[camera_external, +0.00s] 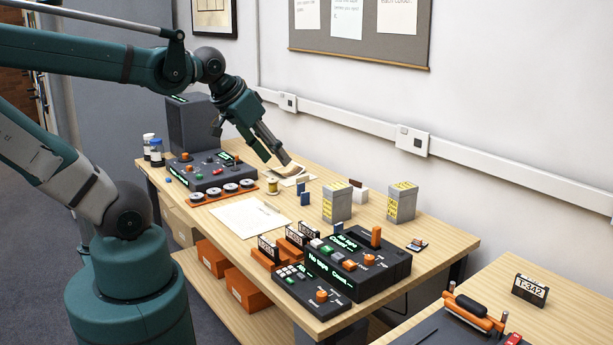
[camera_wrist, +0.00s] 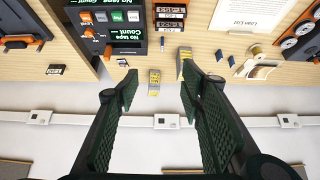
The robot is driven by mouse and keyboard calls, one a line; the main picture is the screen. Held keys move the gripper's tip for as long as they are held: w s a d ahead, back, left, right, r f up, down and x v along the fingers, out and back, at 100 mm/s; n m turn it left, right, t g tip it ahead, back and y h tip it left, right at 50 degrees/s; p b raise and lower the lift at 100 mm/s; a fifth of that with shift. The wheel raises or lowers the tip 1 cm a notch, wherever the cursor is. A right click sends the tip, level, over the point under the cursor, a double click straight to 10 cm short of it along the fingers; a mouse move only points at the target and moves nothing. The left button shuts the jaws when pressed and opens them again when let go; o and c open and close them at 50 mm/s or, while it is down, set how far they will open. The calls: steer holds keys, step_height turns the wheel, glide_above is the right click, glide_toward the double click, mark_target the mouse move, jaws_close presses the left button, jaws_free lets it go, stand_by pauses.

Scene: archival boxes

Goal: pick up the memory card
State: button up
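No thing is clearly marked as the memory card. Two small blue card-like pieces, one (camera_external: 304,198) nearer the camera and one (camera_external: 305,186) behind it, stand near the middle of the table; they also show in the wrist view (camera_wrist: 220,57). A small dark flat piece (camera_external: 418,245) lies near the right edge, also small in the wrist view (camera_wrist: 122,62). I cannot tell which is the card. My gripper (camera_external: 278,157) is in the air above the table's back part, left of the blue pieces. In the wrist view my gripper (camera_wrist: 160,80) has its fingers wide apart with nothing held.
Two grey boxes with yellow labels, left (camera_external: 337,203) and right (camera_external: 402,203), stand right of the blue pieces. A black console (camera_external: 358,262) fills the front right. A tape roll (camera_external: 272,187) and paper sheet (camera_external: 240,215) lie left. The wall (camera_external: 490,110) is close behind.

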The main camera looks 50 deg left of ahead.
steer(key=w+f+m+g, duration=0.2)
steer(key=w+f+m, duration=0.1)
steer(key=w+m, duration=0.3)
steer(key=w+f+m+g, duration=0.2)
steer(key=w+f+m, duration=0.15)
steer(key=w, duration=0.45)
steer(key=w+f+m+g, duration=0.1)
steer(key=w+f+m, duration=0.1)
steer(key=f, duration=0.3)
steer(key=w+a+f+m+g+b, duration=0.1)
steer(key=w+f+m, duration=0.2)
steer(key=w+f, duration=0.1)
steer(key=w+f+m, duration=0.2)
steer(key=w+f, duration=0.1)
steer(key=f, duration=0.3)
steer(key=shift+w+a+f+g, duration=0.15)
steer(key=shift+w+f+g, duration=0.1)
steer(key=shift+w+g, duration=0.15)
steer(key=shift+w+f+m, duration=0.25)
steer(key=shift+f+m, duration=0.2)
steer(key=shift+f, duration=0.4)
steer(key=shift+f+b, duration=0.4)
steer(key=shift+f, duration=0.9)
